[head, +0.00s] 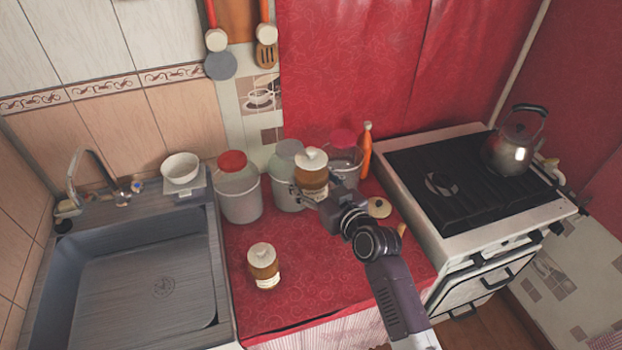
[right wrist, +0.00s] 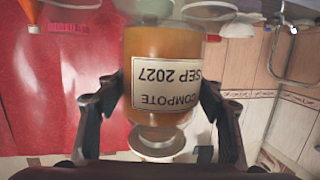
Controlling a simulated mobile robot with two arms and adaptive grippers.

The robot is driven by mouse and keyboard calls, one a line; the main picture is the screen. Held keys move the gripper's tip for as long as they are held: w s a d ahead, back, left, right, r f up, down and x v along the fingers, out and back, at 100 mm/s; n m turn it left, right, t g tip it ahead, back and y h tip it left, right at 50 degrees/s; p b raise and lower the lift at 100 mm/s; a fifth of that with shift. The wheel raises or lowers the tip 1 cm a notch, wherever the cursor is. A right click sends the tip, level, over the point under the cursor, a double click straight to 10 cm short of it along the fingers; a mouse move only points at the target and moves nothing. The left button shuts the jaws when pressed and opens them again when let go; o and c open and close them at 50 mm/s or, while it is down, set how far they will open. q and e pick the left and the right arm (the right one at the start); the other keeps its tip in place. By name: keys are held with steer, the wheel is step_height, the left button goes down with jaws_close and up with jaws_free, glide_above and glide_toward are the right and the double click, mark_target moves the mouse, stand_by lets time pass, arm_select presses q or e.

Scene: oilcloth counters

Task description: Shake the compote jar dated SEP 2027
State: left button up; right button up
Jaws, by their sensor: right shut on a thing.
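A compote jar (right wrist: 165,60) with amber contents and a white label reading COMPOTE SEP 2027 is between the fingers of my right gripper (right wrist: 165,110). The label is upside down in the right wrist view. In the head view this jar (head: 312,172), with its pale lid up, is held above the back of the red counter, in front of the large jars. My right gripper is shut on it. A second, similar amber jar (head: 263,266) with a pale lid stands on the counter; its label cannot be read. My left gripper is not in view.
Large jars with a red lid (head: 231,162), a grey lid (head: 289,147) and a pink lid (head: 343,139) stand along the back. A sink (head: 150,290) is at left, a stove (head: 470,180) with a kettle (head: 513,148) at right.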

mark_target(311, 148)
step_height(311, 148, up, 7)
steer(key=p, duration=0.4)
steer(key=shift+w, duration=0.15)
step_height(311, 148, up, 4)
steer(key=shift+r+b, duration=0.25)
steer(key=shift+b, duration=0.1)
step_height(311, 148, down, 11)
steer(key=b, duration=0.7)
steer(key=shift+f, duration=0.1)
steer(key=shift+r, duration=0.2)
